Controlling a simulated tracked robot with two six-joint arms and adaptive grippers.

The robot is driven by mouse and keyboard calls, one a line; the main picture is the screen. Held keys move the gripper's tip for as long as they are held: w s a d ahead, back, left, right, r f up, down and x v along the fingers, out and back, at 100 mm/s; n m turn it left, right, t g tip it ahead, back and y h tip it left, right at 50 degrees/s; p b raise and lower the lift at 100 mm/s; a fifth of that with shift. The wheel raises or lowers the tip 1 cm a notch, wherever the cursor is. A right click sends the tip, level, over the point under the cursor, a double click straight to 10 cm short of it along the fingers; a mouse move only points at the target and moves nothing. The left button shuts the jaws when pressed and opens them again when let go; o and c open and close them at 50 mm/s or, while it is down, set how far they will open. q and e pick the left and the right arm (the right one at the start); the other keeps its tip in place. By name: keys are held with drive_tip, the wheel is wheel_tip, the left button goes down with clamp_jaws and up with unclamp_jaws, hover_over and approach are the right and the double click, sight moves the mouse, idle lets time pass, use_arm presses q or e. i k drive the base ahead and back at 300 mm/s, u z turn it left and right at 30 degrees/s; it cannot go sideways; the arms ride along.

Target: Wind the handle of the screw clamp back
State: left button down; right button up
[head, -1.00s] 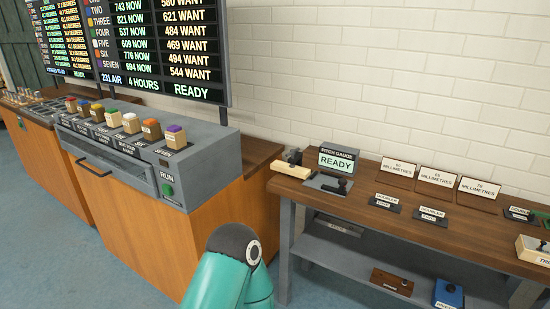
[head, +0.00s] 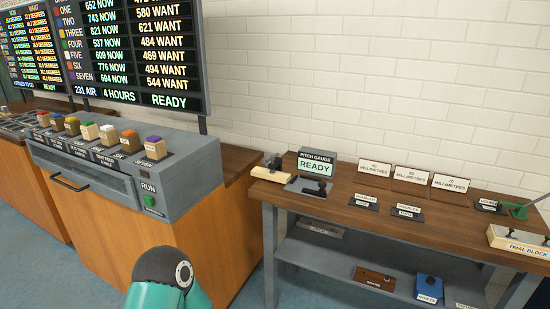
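I see no part that I can name for certain as the screw clamp or its handle. A small green object (head: 522,209) with a thin arm stands at the right end of the workbench, cut by the picture's edge; I cannot tell what it is. A pale wooden piece with a dark part on it (head: 271,169) sits at the bench's left end. A teal link of my own arm with a dark joint cap rises at the bottom. Neither gripper is in view.
The wooden workbench (head: 395,225) carries a pitch gauge reading READY (head: 314,163), millimetre signs, dark labelled plates and a trial block (head: 517,243). Its lower shelf (head: 335,262) holds several small items. A grey control box (head: 188,178) with coloured blocks stands at left.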

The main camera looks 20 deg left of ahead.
sight(273, 157)
drive_tip(key=i, duration=1)
